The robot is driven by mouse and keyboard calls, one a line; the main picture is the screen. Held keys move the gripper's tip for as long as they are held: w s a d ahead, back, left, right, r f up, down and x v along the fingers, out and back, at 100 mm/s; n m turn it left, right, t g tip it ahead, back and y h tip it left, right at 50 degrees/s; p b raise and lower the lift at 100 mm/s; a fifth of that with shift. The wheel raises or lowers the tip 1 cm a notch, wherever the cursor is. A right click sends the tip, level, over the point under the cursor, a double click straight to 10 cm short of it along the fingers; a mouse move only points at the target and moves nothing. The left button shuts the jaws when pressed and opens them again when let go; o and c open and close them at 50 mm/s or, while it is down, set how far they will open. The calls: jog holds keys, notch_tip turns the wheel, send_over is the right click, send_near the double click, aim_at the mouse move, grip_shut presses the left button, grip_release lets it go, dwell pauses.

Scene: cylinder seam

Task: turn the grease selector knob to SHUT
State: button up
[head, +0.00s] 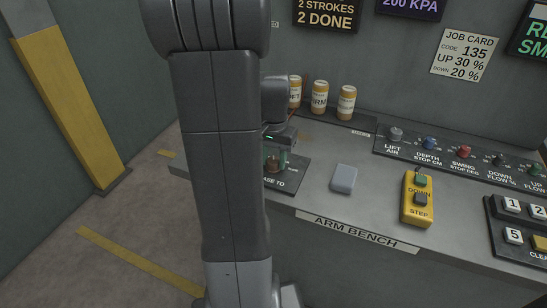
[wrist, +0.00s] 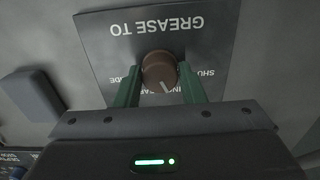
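The grease selector knob (wrist: 160,72) is a round brown knob with a white pointer line. It sits on a dark plate (wrist: 100,43) lettered GREASE TO, which appears upside down in the wrist view. The pointer faces down and slightly right in that view, towards the middle label. A label beginning SHU is at the right, partly hidden by a finger. My gripper (wrist: 160,82) has one green finger on each side of the knob, close against it and apparently touching. In the head view the knob (head: 272,163) shows beneath my gripper, partly covered by my arm.
A grey block (head: 344,179) lies on the bench to the right of the plate. A yellow step pendant (head: 416,198) is further right. Several orange-and-white canisters (head: 319,96) stand behind. A row of control knobs (head: 464,152) lines the back right.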

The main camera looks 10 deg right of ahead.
aim_at(274, 160)
jog(key=shift+n, duration=0.4)
jog(key=n, duration=0.3)
jog(key=shift+n+p, duration=0.3)
jog(key=shift+n, duration=2.2)
jog(key=o, duration=1)
notch_tip(274, 160, up, 14)
jog(key=shift+p, duration=0.4)
jog(key=shift+f, duration=0.2)
